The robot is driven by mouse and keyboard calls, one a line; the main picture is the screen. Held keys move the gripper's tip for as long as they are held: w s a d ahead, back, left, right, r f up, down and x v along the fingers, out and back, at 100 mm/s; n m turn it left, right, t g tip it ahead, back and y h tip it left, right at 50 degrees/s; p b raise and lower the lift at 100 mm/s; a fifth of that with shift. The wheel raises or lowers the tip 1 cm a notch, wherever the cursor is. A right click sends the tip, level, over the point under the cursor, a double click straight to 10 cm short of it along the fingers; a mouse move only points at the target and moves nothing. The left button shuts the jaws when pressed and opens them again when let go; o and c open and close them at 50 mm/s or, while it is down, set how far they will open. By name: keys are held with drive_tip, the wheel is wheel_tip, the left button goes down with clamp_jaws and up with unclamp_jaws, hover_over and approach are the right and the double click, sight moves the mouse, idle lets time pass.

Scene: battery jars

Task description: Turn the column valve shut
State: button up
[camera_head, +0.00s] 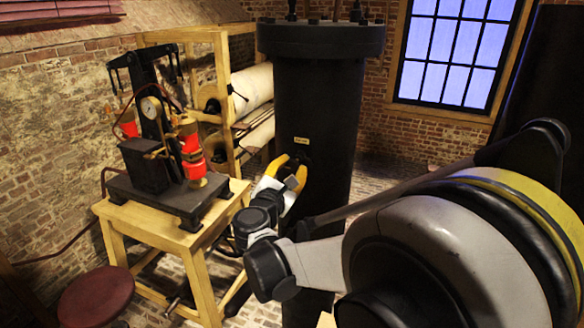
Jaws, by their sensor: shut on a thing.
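A tall black column (319,95) with a bolted flange on top stands in the middle. A small yellow label (301,141) is on its front. My gripper (299,165), with yellow fingers, is at the column's front just below the label. Its fingers are closed around a small dark part there, the column valve (302,157), which is mostly hidden between them. I cannot tell which way the valve is turned.
Left of the column, a wooden table (233,190) bears a black apparatus with a gauge (151,108) and red jars (194,163). A wooden rack (222,62) with white rolls stands behind it. A round red stool (96,296) is at the lower left.

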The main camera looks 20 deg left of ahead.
clamp_jaws()
drive_tip(key=m+b, duration=0.3)
drive_tip(key=shift+f+m, duration=0.15)
drive_tip(key=shift+m, duration=0.25)
drive_tip(key=m+b, duration=0.2)
drive_tip(key=m, duration=0.3)
drive_tip(key=shift+m+t+b, duration=0.3)
drive_tip(key=m+h+b, duration=0.1)
drive_tip(key=m, duration=0.4)
drive_tip(key=shift+b, duration=0.3)
drive_tip(key=shift+m+b, duration=0.45)
drive_tip(key=shift+m, duration=1.75)
drive_tip(key=shift+r+h, duration=0.2)
drive_tip(key=shift+h, duration=0.1)
drive_tip(key=o, duration=1.2)
unclamp_jaws()
